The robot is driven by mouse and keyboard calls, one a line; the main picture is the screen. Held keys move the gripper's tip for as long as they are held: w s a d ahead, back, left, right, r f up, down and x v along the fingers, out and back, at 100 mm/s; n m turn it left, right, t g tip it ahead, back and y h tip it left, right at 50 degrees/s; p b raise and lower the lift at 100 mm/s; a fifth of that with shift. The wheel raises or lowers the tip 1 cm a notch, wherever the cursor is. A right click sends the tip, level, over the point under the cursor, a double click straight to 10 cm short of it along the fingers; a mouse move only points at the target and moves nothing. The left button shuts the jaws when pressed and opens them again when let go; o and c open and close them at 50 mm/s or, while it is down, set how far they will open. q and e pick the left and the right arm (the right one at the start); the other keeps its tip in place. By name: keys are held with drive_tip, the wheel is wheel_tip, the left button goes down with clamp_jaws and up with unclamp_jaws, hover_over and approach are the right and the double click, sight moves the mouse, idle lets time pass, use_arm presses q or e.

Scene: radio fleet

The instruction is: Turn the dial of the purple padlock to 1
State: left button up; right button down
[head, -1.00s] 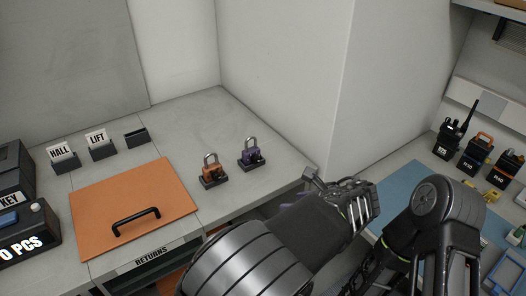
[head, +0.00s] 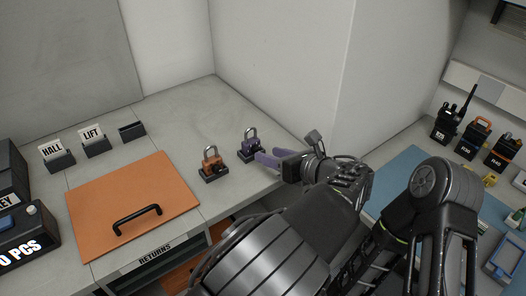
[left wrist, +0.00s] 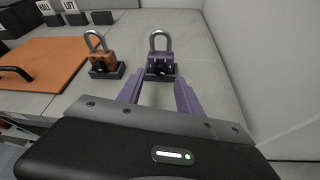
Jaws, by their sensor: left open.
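The purple padlock (head: 248,144) stands upright in a dark base on the grey counter, shackle up. It also shows in the left wrist view (left wrist: 160,60), with a dark round dial on its front. The dial's number is too small to read. My left gripper (head: 264,157) has purple fingers and is open. It points at the padlock from the right in the head view, and its fingers partly overlap the padlock's base there. In the left wrist view the fingertips (left wrist: 158,78) lie either side of the padlock's lower part. I cannot tell whether they touch it. My right gripper is not seen.
An orange padlock (head: 211,163) stands close to the left of the purple one. An orange board (head: 125,195) with a black handle lies further left. Holders labelled HALL and LIFT (head: 92,143) stand behind. A wall (head: 270,70) rises behind the padlocks. Radios (head: 470,137) stand at the right.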

sight(256, 150)
use_arm(q)
drive_tip(key=shift+x, duration=1.95)
clamp_jaws()
